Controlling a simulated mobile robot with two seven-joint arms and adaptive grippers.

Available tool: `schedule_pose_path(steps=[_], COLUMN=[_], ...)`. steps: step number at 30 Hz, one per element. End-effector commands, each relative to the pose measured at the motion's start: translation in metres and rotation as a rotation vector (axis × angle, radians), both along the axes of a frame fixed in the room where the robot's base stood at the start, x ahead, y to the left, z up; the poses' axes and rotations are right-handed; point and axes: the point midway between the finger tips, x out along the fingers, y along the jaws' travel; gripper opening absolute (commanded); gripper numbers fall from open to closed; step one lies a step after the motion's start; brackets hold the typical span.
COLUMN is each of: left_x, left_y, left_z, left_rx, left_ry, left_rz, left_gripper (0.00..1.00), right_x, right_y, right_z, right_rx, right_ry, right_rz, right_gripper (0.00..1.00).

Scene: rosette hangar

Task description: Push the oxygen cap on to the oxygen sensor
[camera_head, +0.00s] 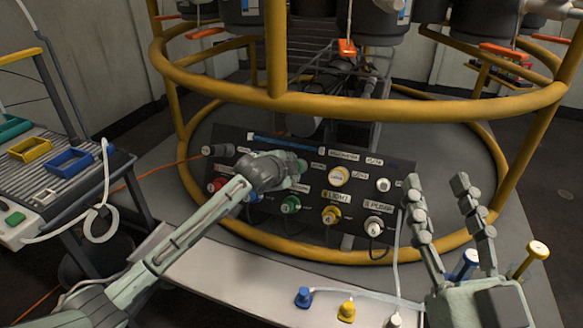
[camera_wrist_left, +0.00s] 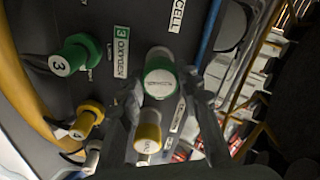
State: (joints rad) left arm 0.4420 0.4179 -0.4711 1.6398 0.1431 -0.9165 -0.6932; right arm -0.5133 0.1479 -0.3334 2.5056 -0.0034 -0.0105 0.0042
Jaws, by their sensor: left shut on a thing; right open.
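The oxygen cap (camera_wrist_left: 160,82), green with a pale labelled face, sits between the fingers of my left gripper (camera_wrist_left: 162,105) in the left wrist view. In the head view my left gripper (camera_head: 288,170) is shut on it at the upper row of the dark panel (camera_head: 235,136). A pale round part (camera_wrist_left: 158,54), likely the oxygen sensor, shows just behind the cap; whether they touch, I cannot tell. My right gripper (camera_head: 437,188) is open and empty, right of the panel.
A green number 3 plug (camera_wrist_left: 75,55) and a yellow-and-white fitting (camera_wrist_left: 148,134) stick out near the cap. A yellow ring rail (camera_head: 330,108) arches above the panel. Blue (camera_head: 303,297) and yellow (camera_head: 346,310) plugs stand on the front ledge. A cart (camera_head: 60,175) is at left.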

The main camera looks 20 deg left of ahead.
Motion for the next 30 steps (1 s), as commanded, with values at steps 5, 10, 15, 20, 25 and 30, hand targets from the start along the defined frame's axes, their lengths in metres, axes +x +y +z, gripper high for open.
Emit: schedule_pose_path(steps=[5,10,15,20,25,30], left_x=[0.0002,0.0005,0.0009,0.0012,0.0014,0.0015], left_y=[-0.0002,-0.0004,-0.0005,-0.0005,-0.0004,-0.0004], left_z=[0.0002,-0.0001,-0.0002,-0.0005,-0.0013,-0.0012], left_rx=[0.000,0.000,-0.001,-0.001,-0.001,0.000], left_ry=[0.000,0.000,0.000,0.000,0.000,0.000], left_rz=[0.000,0.000,-0.001,-0.001,-0.001,0.000], left_gripper=[0.19,0.19,0.19,0.19,0.19,0.41], right_x=[0.0001,0.0000,0.0000,0.0000,0.0000,0.0000], right_y=[0.0000,0.0000,0.0000,0.0000,0.0000,0.0000], right_z=[0.0014,0.0029,0.0042,0.0055,0.0060,0.0060], right_rx=[0.000,0.000,0.000,0.000,0.000,0.000], right_ry=[0.000,0.000,0.000,0.000,0.000,0.000], right_rz=[0.000,0.000,0.000,0.000,0.000,0.000], right_gripper=[0.45,0.45,0.45,0.45,0.45,0.45])
